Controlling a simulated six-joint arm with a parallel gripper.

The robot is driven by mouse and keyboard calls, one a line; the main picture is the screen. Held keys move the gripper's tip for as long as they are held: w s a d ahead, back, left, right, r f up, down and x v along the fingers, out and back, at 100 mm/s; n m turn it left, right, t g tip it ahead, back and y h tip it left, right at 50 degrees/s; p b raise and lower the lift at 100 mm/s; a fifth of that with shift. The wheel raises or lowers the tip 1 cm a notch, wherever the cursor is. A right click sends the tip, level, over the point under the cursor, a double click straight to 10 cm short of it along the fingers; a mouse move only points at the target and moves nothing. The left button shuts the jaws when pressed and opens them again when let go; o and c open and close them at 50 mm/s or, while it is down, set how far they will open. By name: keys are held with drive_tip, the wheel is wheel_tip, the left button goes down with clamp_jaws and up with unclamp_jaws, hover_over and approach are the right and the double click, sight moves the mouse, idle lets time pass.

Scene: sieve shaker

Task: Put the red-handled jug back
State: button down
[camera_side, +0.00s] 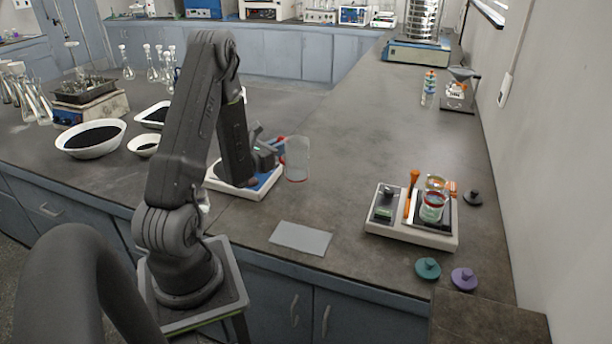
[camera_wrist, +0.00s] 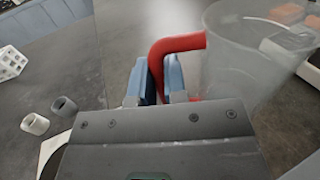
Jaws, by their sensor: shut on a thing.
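The red-handled jug (camera_side: 297,158) is a clear, see-through vessel, held in the air in the side view just right of my gripper (camera_side: 272,150). In the wrist view the jug's clear body (camera_wrist: 245,62) is at the upper right, and its red handle (camera_wrist: 180,45) runs between the two blue-grey fingers of my gripper (camera_wrist: 158,82). The gripper is shut on this handle. In the side view the jug looks about upright, above the bench near a white-and-blue device. A grey mat (camera_side: 300,239) lies flat and empty on the bench near the front edge.
A pale tray station (camera_side: 410,236) with red-rimmed beakers and an orange tool stands to the right. Teal (camera_side: 428,268), purple (camera_side: 464,279) and black (camera_side: 473,197) knobbed lids lie around it. White bowls (camera_side: 91,152) stand at left. The middle bench is clear.

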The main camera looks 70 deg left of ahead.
drive_tip(key=shift+w+d+f, duration=0.35)
drive_tip(key=shift+w+f, duration=0.75)
drive_tip(key=shift+f, duration=0.25)
drive_tip(key=shift+w+d+f, duration=0.4)
drive_tip(key=shift+w+f, duration=0.65)
drive_tip(key=shift+f, duration=0.3)
drive_tip(key=shift+w+d+f, duration=0.35)
drive_tip(key=shift+w+f, duration=0.75)
drive_tip(key=shift+f, duration=0.25)
drive_tip(key=shift+f, duration=0.15)
drive_tip(key=c, duration=1.2)
unclamp_jaws()
drive_tip(key=shift+o, duration=0.2)
